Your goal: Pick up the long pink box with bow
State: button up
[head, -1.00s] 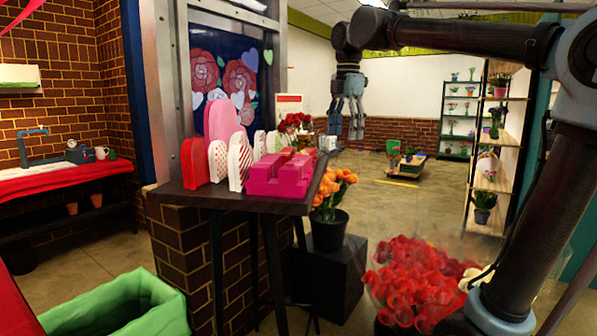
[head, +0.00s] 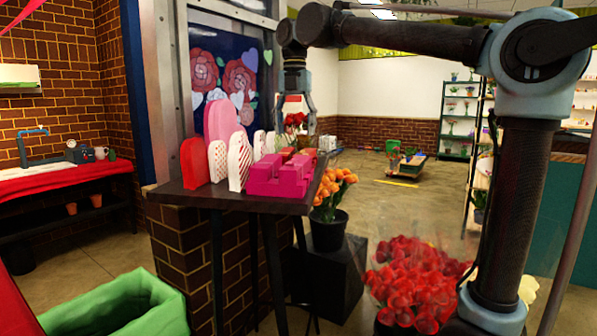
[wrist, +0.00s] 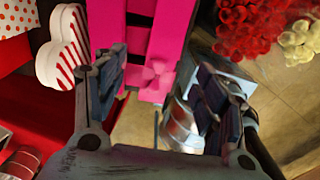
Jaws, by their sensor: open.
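The long pink box with bow (head: 276,187) lies on the dark table (head: 225,201), near its front right part. Pink blocks stand close together there, so I cannot tell where one box ends. In the wrist view, the pink box (wrist: 170,35) runs up from between the fingers, with its bow (wrist: 155,74) at the near end. My gripper (head: 297,112) hangs above and behind the box in the head view, fingers down. In the wrist view, my gripper (wrist: 160,92) is open, with one finger on each side of the bow end and nothing held.
Red and white heart boxes (head: 218,162) stand left of the pink box; a striped one (wrist: 66,50) is close to the left finger. A pot of orange flowers (head: 330,200) stands right of the table. Red roses (head: 405,285) fill a container in front.

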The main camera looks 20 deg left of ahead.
send_over(297, 162)
jog(key=f, duration=0.5)
jog(key=shift+w+a+f, duration=0.1)
jog(key=shift+w+a, duration=0.2)
jog(key=shift+w, duration=0.05)
jog(key=shift+s+d+f, duration=0.1)
jog(key=shift+d+f, duration=0.05)
jog(key=shift+f, duration=1.2)
jog(key=shift+d+f, duration=0.15)
jog(key=shift+f, duration=1.15)
jog(key=c, duration=1.2)
